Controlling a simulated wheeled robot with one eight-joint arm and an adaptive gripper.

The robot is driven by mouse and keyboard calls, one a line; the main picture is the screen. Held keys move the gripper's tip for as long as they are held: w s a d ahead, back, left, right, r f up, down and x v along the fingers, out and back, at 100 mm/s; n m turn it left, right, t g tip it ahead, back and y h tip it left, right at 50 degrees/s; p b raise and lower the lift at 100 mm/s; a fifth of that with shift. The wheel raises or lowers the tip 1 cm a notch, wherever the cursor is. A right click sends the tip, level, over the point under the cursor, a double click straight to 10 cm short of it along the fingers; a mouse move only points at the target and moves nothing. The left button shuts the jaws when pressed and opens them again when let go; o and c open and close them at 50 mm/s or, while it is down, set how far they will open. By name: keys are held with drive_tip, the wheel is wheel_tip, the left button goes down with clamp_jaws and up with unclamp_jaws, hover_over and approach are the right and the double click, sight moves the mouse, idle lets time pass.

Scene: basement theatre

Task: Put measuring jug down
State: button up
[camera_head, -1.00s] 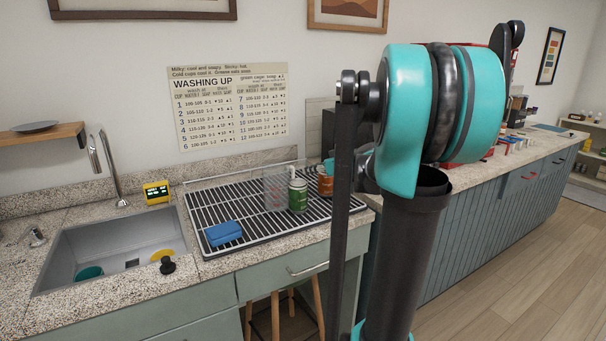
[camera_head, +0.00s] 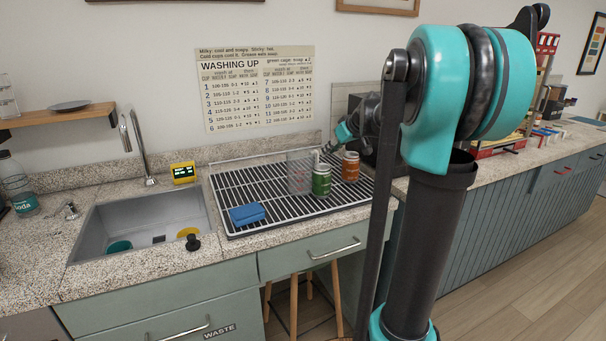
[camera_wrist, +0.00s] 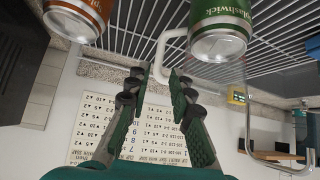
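The clear measuring jug (camera_head: 299,174) stands upright on the black drying rack (camera_head: 290,208), just left of a green can.
The green can (camera_head: 321,180) and an orange can (camera_head: 350,167) stand close by on the rack. A blue sponge (camera_head: 247,213) lies at its front left. The sink (camera_head: 140,225) is further left, with a yellow timer (camera_head: 183,173) behind. The rack's front right is clear.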

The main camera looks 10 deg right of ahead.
sight(317, 161)
drive_tip(key=x, duration=0.9)
drive_tip(key=shift+w+a+f, duration=0.15)
drive_tip(key=shift+w+f, duration=0.05)
drive_tip(key=shift+w, duration=0.15)
clamp_jaws()
